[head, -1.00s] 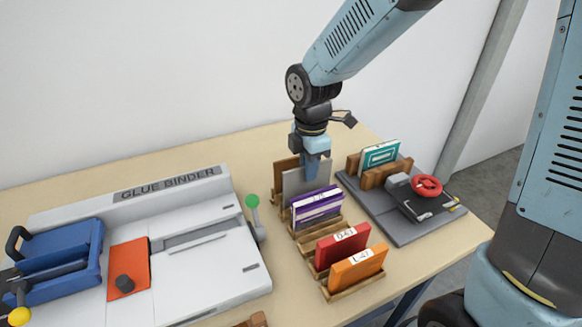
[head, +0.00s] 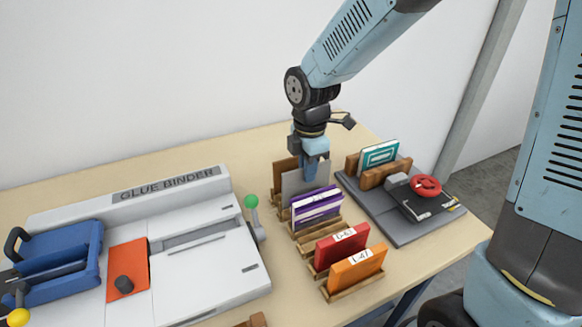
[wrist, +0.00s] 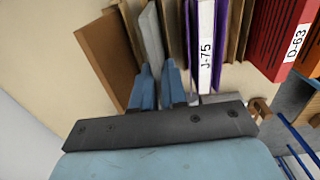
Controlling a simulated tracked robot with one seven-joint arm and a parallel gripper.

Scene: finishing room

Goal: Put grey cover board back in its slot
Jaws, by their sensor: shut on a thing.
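The grey cover board (head: 292,183) stands upright in the wooden rack, between a brown board (head: 284,172) behind it and the purple and white book (head: 316,207) in front. My gripper (head: 316,180) is above the rack, pointing down, with its fingers closed on the board's upper edge. In the wrist view the grey board (wrist: 151,45) runs away between the two blue fingers (wrist: 157,85), with the brown board (wrist: 108,55) to its left and the purple book marked J-75 (wrist: 206,45) to its right. The board's lower edge and its slot are hidden.
A grey base (head: 400,226) with a teal book (head: 380,154) and red handwheel (head: 426,186) is to the right.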

